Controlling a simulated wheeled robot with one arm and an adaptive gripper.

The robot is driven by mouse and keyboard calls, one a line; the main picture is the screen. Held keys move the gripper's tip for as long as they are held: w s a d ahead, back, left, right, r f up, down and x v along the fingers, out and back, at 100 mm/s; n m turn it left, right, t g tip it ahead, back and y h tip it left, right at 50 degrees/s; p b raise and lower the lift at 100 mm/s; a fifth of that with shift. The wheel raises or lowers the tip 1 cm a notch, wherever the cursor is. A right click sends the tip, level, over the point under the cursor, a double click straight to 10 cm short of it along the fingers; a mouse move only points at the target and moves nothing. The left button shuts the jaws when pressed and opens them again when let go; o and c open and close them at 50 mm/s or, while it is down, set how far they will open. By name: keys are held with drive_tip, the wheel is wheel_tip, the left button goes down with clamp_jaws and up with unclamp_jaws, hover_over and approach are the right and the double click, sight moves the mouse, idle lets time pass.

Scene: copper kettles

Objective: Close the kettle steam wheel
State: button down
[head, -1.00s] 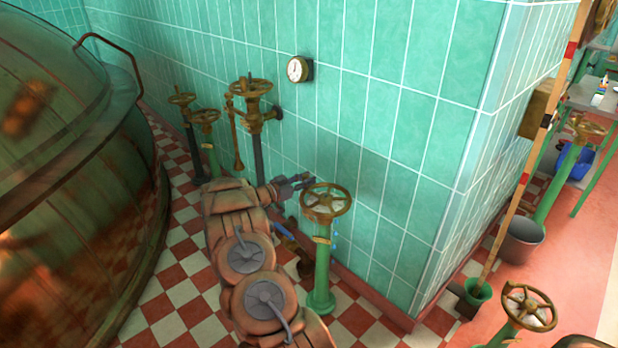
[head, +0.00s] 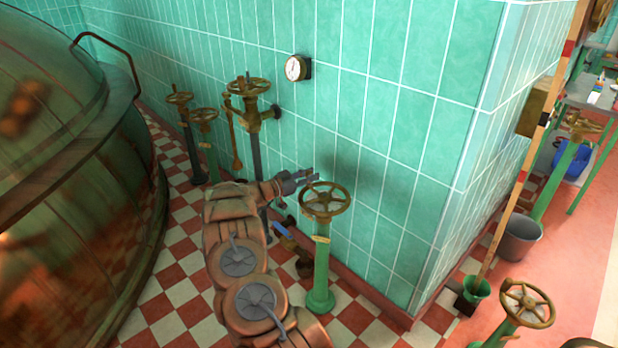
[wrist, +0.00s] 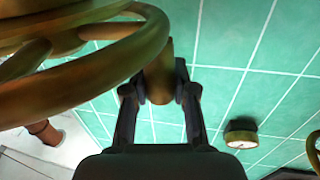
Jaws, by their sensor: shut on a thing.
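A brass handwheel (head: 342,195) sits on a green post (head: 321,270) close to the tiled wall. My gripper (head: 308,177) is at the wheel's far left side, beside its rim. In the wrist view, the wheel's rim (wrist: 85,92) fills the upper left. There my gripper (wrist: 162,92) is shut on a short brass handle (wrist: 160,84) that stands at the rim. Where the handle joins the rim is not clear. Part of the wheel lies outside the wrist view.
A large copper kettle (head: 70,200) stands at the left. Other valve wheels (head: 247,86) stand by the back wall, and one (head: 527,303) is at the lower right. A gauge (head: 297,68) hangs on the wall. A wall corner lies right of the post.

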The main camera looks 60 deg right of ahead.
drive_tip(key=shift+s+d, duration=0.1)
drive_tip(key=shift+d, duration=0.1)
idle(0.3)
drive_tip(key=c, duration=0.9)
unclamp_jaws()
drive_tip(key=shift+a, duration=0.15)
drive_tip(key=v, duration=1.2)
